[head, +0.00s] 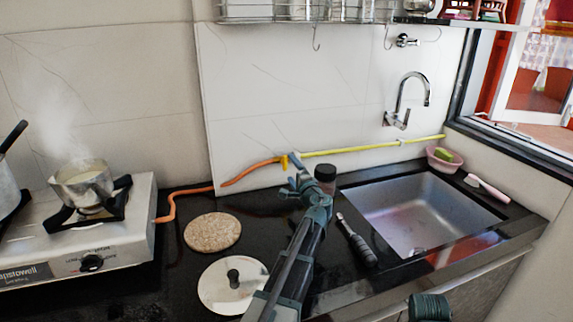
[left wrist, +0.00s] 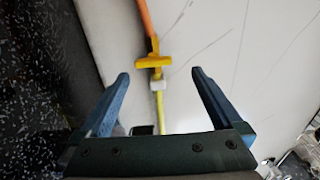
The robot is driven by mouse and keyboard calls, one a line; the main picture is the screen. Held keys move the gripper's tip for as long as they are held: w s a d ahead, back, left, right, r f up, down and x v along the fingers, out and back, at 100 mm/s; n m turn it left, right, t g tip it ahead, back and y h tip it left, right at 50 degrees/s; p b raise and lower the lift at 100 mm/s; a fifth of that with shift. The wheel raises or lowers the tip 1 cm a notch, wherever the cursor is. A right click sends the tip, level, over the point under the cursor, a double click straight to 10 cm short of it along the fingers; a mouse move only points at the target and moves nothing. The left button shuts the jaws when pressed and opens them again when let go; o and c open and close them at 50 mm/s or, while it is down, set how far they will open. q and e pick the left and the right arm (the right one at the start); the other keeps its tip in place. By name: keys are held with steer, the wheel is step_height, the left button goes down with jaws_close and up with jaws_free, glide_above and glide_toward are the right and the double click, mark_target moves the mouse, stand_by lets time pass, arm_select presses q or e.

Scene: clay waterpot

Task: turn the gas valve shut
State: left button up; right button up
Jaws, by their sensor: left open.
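The gas valve's yellow handle (head: 284,162) is on the wall behind the counter, where the orange hose (head: 250,172) meets the yellow pipe (head: 360,148). In the left wrist view the handle (left wrist: 153,63) lies crosswise to the pipe line. My left gripper (head: 293,174) is open and empty, just in front of the wall at the valve. In the left wrist view the handle shows between the two fingertips, apart from both. The exact gap in depth is hard to tell.
A steaming pot (head: 82,184) stands on the stove (head: 120,245) at left. A cork mat (head: 212,232), a lid (head: 228,290), a dark-lidded jar (head: 325,178) and a dark-handled tool (head: 356,240) lie around my left arm. The sink (head: 415,210) is at right.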

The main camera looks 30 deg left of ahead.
arm_select(q)
steer(key=v, duration=0.8)
steer(key=shift+r, duration=0.2)
steer(key=shift+s+a, duration=0.1)
steer(key=shift+s, duration=0.05)
